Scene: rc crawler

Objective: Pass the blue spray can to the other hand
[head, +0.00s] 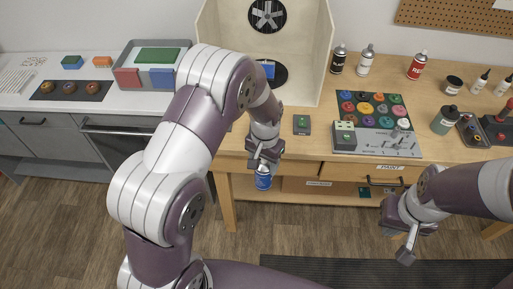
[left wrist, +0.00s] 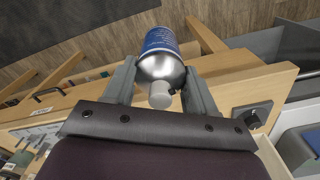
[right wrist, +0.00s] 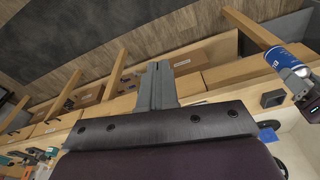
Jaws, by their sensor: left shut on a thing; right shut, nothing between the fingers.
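The blue spray can (head: 263,181) hangs below my left gripper (head: 264,162), in front of the workbench's front edge. In the left wrist view the can (left wrist: 158,50) sits between the two fingers, its silver shoulder and grey nozzle cap toward the palm. My left gripper is shut on it. My right gripper (head: 408,245) is at the lower right in the head view, apart from the can, with its fingers together and empty. In the right wrist view its closed fingers (right wrist: 155,85) show, and the can (right wrist: 285,60) is at the right edge, held by my left gripper.
The wooden workbench (head: 290,150) has drawers and a lower shelf. On it stand a spray booth (head: 215,25), a tray of coloured paint pots (head: 370,96), a red can (head: 417,65) and other cans. The floor in front holds a dark mat (head: 390,271). Space between my grippers looks clear.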

